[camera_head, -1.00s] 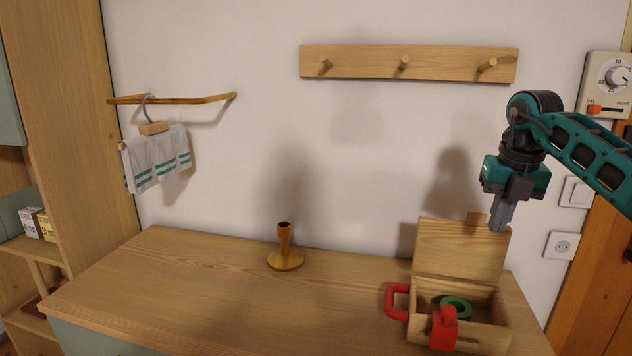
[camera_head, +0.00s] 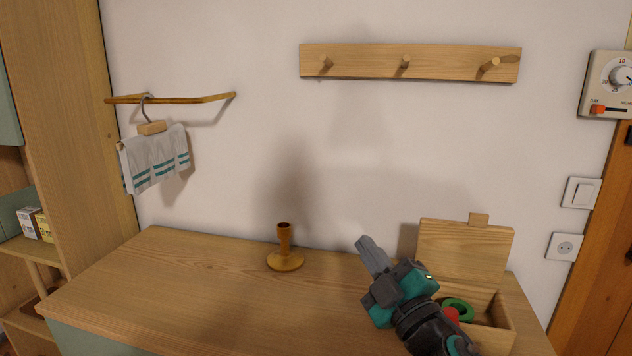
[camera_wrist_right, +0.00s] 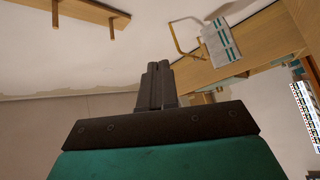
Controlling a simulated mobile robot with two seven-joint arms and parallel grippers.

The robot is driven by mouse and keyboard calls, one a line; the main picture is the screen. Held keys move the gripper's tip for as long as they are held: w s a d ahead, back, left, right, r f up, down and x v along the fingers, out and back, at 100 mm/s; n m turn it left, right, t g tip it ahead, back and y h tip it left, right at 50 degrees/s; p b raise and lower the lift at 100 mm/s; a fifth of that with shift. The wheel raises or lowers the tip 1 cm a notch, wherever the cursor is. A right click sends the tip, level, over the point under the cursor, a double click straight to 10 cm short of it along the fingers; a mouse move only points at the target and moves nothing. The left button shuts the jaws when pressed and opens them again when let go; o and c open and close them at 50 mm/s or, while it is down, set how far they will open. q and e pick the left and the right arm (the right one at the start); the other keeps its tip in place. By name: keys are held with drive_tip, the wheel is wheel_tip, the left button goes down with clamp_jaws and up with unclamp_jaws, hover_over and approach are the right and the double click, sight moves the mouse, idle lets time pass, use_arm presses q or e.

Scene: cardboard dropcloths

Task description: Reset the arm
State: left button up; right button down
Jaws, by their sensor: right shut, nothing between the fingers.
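My right gripper (camera_head: 372,254) is shut and empty. In the head view it is in front of the wooden box at the right of the counter, its fingers pointing up and left. Its closed fingers also show in the right wrist view (camera_wrist_right: 158,85), with the wall, the towel and the peg rail beyond. My left gripper is not in view.
An open-lidded wooden box (camera_head: 497,338) holding a green ring (camera_head: 459,306) stands on the counter (camera_head: 200,290), partly hidden by my arm. A wooden candlestick (camera_head: 285,258) stands mid-counter. A towel (camera_head: 155,160) hangs at left; a peg rail (camera_head: 430,62) is above.

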drive_tip(key=s+d+f+m+g+h, duration=0.3)
drive_tip(key=s+d+f+m+h, duration=0.25)
drive_tip(key=f, duration=0.25)
drive_tip(key=s+d+f+m+g+h, duration=0.3)
drive_tip(key=s+d+f+m+h, duration=0.15)
drive_tip(key=f+m, duration=0.2)
drive_tip(key=s+d+f+m+g+y, duration=0.1)
drive_tip(key=s+f+g, duration=0.4)
drive_tip(key=s, duration=0.5)
drive_tip(key=s+d+f+m+g, duration=0.1)
drive_tip(key=s+f+g, duration=0.4)
drive_tip(key=s, duration=0.6)
drive_tip(key=w+a+f+t+y, duration=0.1)
drive_tip(key=w+a+f+t, duration=0.2)
drive_tip(key=w+f+t, duration=0.4)
drive_tip(key=shift+w+f+y, duration=0.35)
drive_tip(key=shift+f+y, duration=0.05)
drive_tip(key=shift+f, duration=0.5)
drive_tip(key=shift+d, duration=0.15)
